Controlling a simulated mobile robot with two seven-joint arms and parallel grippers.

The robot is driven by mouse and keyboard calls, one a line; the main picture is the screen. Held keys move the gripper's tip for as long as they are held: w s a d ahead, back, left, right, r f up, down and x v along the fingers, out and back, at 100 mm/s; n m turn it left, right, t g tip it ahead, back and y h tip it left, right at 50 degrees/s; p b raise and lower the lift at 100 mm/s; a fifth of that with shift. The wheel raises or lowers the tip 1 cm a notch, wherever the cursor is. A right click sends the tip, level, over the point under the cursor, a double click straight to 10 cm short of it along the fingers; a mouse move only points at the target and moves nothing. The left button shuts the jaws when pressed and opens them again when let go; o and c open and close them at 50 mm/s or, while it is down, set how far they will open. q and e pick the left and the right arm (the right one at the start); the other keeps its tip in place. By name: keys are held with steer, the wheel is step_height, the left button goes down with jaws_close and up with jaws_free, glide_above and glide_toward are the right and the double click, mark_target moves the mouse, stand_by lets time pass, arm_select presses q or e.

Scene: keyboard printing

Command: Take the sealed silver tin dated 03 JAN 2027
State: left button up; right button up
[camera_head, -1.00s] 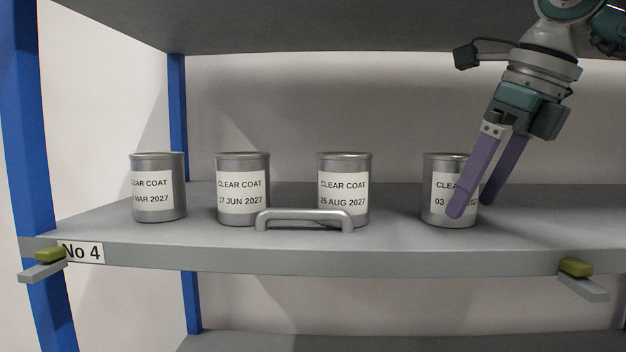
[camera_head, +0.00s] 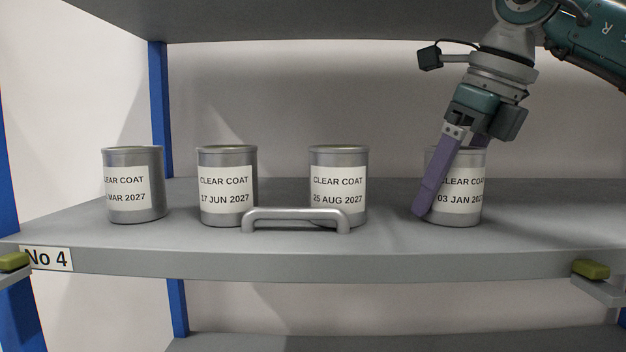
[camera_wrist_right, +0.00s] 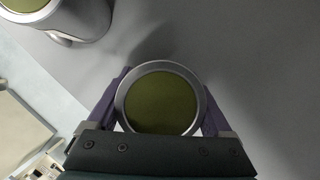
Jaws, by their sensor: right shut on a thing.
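The silver tin labelled "03 JAN 202…" (camera_head: 463,197) stands upright on the shelf at the right of the row; the end of its date is cut off at the tin's curve. My right gripper (camera_head: 450,195) is shut on this tin, with one purple finger along its left side and the other mostly hidden behind it. In the right wrist view the tin's round olive top (camera_wrist_right: 162,103) sits between the two purple fingers. My left gripper is not in view.
Three similar silver tins stand to the left: "25 AUG 2027" (camera_head: 339,190), "17 JUN 2027" (camera_head: 226,190) and "MAR 2027" (camera_head: 128,188). A grey handle (camera_head: 296,214) is at the front edge of the shelf (camera_head: 380,262). Another shelf is overhead.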

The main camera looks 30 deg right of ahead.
steer(key=c, duration=0.8)
steer(key=shift+c, duration=0.2)
steer(key=shift+r, duration=0.1)
